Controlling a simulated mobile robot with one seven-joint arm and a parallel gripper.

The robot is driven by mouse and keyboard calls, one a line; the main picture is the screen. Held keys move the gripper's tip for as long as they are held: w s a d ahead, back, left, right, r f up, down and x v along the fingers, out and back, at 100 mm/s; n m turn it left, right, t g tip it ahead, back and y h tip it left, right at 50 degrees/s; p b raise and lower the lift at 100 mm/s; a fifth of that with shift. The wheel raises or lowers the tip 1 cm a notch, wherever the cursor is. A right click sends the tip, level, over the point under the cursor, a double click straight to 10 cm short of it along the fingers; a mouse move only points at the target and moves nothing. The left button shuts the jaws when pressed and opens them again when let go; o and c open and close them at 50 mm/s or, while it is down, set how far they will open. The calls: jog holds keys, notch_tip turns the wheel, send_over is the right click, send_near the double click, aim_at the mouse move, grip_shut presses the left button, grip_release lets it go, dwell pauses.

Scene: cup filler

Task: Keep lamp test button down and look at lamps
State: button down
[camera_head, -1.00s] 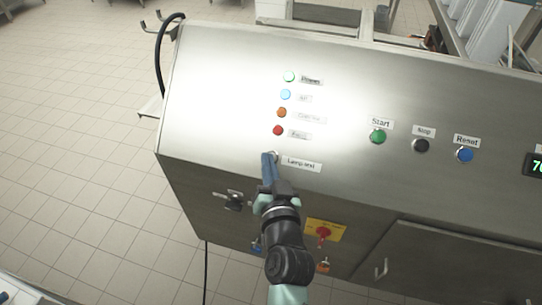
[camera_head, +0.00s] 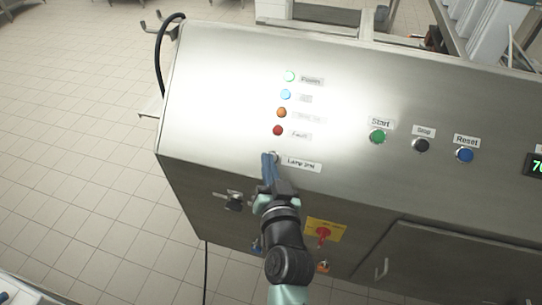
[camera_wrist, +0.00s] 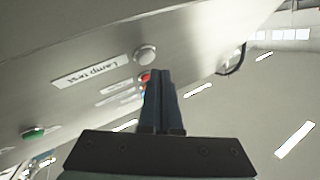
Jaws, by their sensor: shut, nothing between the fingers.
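My gripper (camera_head: 268,156) is shut and empty, its fingertips beside the grey lamp test button (camera_head: 274,155) on the sloping steel panel. In the wrist view the button (camera_wrist: 146,54) shows just past the fingertips (camera_wrist: 159,72), left of them, next to its "Lamp test" label (camera_wrist: 91,72). I cannot tell whether the fingers touch it; it does not look visibly pressed. Above it is a column of lamps: green (camera_head: 289,76) and light blue (camera_head: 286,94) look bright, orange (camera_head: 281,112) is duller, and red (camera_head: 277,130) looks dark.
To the right on the panel (camera_head: 215,75) are a green Start button (camera_head: 377,137), a black Stop button (camera_head: 421,145), a blue Reset button (camera_head: 465,155) and a display. A red rotary switch (camera_head: 323,233) on a yellow plate and a handle (camera_head: 234,202) sit on the lower front.

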dwell(0.3)
jog(key=shift+w+d+f+b, duration=0.1)
jog(key=shift+w+f+b, duration=0.2)
jog(key=shift+b, duration=0.3)
jog(key=shift+w+d+f+b, duration=0.1)
jog(key=shift+w+f+b, duration=0.25)
jog(key=shift+b, duration=0.25)
dwell(0.5)
jog(key=shift+s, duration=0.1)
dwell(0.3)
jog(key=shift+s+a+r+p, duration=0.2)
jog(key=shift+s+r+p, duration=0.35)
jog(key=shift+p, duration=0.25)
jog(key=shift+r, duration=0.1)
jog(key=s+r+p, duration=0.1)
jog(key=p, duration=0.1)
jog(key=s+a+r+p, duration=0.1)
jog(key=s+r+p, duration=0.1)
jog(key=shift+r, duration=0.3)
